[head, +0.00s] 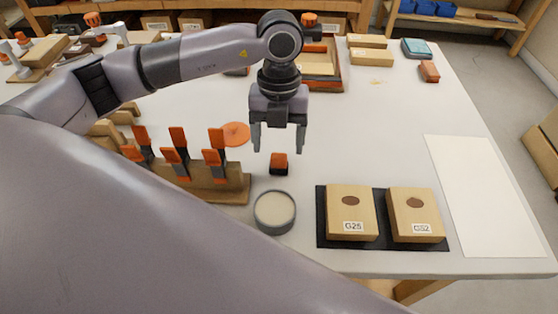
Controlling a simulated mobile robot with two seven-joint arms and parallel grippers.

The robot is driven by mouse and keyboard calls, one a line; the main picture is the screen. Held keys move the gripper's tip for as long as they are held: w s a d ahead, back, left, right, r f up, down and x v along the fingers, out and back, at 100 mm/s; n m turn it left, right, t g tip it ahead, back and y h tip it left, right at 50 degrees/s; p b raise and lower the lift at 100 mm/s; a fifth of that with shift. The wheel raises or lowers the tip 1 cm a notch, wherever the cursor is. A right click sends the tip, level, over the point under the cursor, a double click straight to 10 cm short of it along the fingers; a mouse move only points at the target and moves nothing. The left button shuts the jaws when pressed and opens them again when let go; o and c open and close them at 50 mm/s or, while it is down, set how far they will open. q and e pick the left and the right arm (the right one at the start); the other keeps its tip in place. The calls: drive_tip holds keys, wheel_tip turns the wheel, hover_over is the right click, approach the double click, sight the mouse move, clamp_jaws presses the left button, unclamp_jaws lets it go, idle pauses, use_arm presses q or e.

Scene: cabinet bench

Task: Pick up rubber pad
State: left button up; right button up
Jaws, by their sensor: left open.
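My left gripper (279,147) is open and empty, fingers pointing down over the middle of the white table. A small block with an orange top and dark lower part (279,164) sits just below and between the fingertips in the picture; the gripper appears above it, not touching. I cannot tell for certain which thing is the rubber pad; this small block is one candidate. A flat black mat (321,218) lies at the front under two wooden blocks, labelled G25 (350,208) and G52 (415,209), each with a brown oval spot. My right gripper is not in view.
A round tin with pale contents (275,212) stands in front of the small block. A wooden rack (232,187) with orange-handled tools and an orange disc (236,133) are to the left. A white sheet (487,190) lies right. The table's centre right is clear.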

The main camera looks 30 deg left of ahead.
sight(279, 155)
use_arm(q)
wheel_tip(279, 155, down, 5)
drive_tip(key=shift+s+d+f, duration=0.15)
drive_tip(key=shift+f, duration=0.05)
drive_tip(key=shift+c, duration=0.3)
drive_tip(key=c, duration=1.1)
drive_tip(key=shift+r, duration=0.1)
wheel_tip(279, 155, up, 20)
drive_tip(key=shift+f+p, duration=0.1)
drive_tip(key=shift+p, duration=0.35)
